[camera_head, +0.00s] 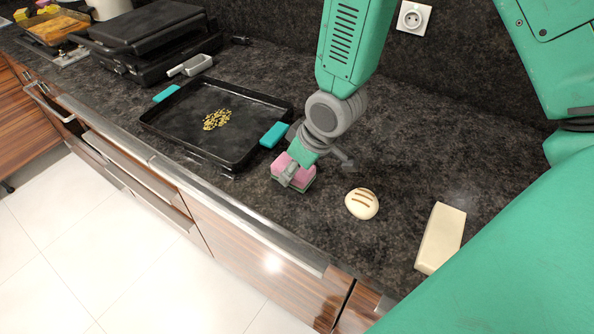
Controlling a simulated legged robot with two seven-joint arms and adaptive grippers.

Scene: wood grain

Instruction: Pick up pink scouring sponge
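The pink scouring sponge (279,164) has a pink upper part and a dark green underside. It lies on the dark counter just right of the black tray. My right gripper (316,170) is low over it, its arm coming down from the top of the picture. One grey fingertip crosses in front of the sponge and covers part of it. The other finger seems to stick out to the right, apart from the sponge, so the gripper looks open. Contact with the sponge cannot be told. My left gripper is not in view.
A black tray (177,127) with teal handles and yellow bits stands to the left. A round bun (362,204) and a pale rectangular block (441,238) lie to the right. A black grill (145,45) stands behind. The counter's front edge (235,210) runs diagonally close by.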

